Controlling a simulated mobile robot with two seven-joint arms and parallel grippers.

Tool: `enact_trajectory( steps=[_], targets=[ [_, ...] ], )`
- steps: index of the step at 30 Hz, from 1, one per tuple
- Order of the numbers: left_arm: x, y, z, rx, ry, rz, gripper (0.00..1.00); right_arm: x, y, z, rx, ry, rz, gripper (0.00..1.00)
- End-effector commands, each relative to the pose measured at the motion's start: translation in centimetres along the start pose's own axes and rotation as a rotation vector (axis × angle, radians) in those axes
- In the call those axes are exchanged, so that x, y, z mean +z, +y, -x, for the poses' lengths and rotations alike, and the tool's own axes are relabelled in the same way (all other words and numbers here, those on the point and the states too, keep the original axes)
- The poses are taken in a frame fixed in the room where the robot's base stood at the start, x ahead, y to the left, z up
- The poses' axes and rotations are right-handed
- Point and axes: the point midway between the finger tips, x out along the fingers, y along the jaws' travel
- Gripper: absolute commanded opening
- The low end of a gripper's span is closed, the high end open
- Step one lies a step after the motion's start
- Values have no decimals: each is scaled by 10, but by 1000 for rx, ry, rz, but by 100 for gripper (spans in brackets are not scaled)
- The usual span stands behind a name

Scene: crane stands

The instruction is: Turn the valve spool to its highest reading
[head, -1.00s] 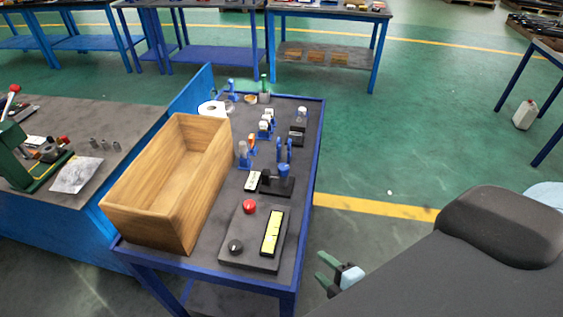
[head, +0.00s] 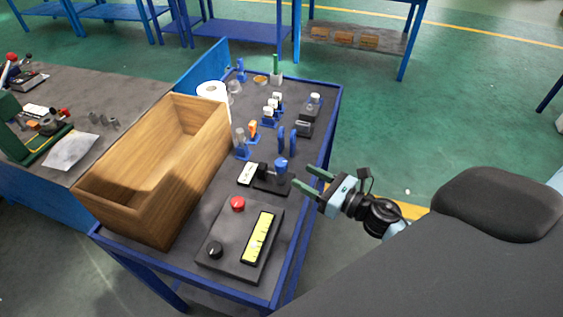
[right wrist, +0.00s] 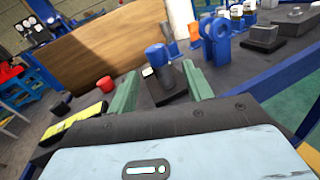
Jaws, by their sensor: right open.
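What looks like the valve spool is a blue round knob (head: 281,164) on a black block (head: 270,183), with a small white plate (head: 250,174) beside it. They stand on the blue-framed cart; any reading is too small to make out. In the right wrist view the blue knob (right wrist: 157,54) stands upright beyond the fingers. My right gripper (head: 307,181) is open and empty, with green fingers pointing left toward the block, just right of it and apart from the knob. In the right wrist view the fingers (right wrist: 160,88) stand either side of the block. My left gripper is not in view.
A grey panel (head: 225,233) with a red button (head: 238,203), black knob (head: 215,250) and yellow strip (head: 259,236) lies nearer. A wooden box (head: 125,195) fills the cart's left side. Blue upright rings (head: 287,141) and several small items stand behind the knob.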

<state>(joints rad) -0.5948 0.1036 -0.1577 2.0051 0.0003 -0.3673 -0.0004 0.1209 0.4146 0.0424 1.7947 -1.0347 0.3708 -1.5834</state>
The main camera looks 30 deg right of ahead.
Motion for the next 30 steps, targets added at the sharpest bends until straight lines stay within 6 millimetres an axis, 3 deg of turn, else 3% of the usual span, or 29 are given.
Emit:
enact_trajectory(
  steps=[4, 11, 24, 30],
  targets=[
    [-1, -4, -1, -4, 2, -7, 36, 2, -1, -5, 45, 7, 115, 50],
    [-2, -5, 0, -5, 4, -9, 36, 4, -1, -9, 48, 6, 124, 50],
    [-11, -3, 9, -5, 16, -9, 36, 4, 2, -67, 46, 5, 119, 50],
    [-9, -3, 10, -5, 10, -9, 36, 2, 2, -81, 46, 8, 120, 50]
  ],
)
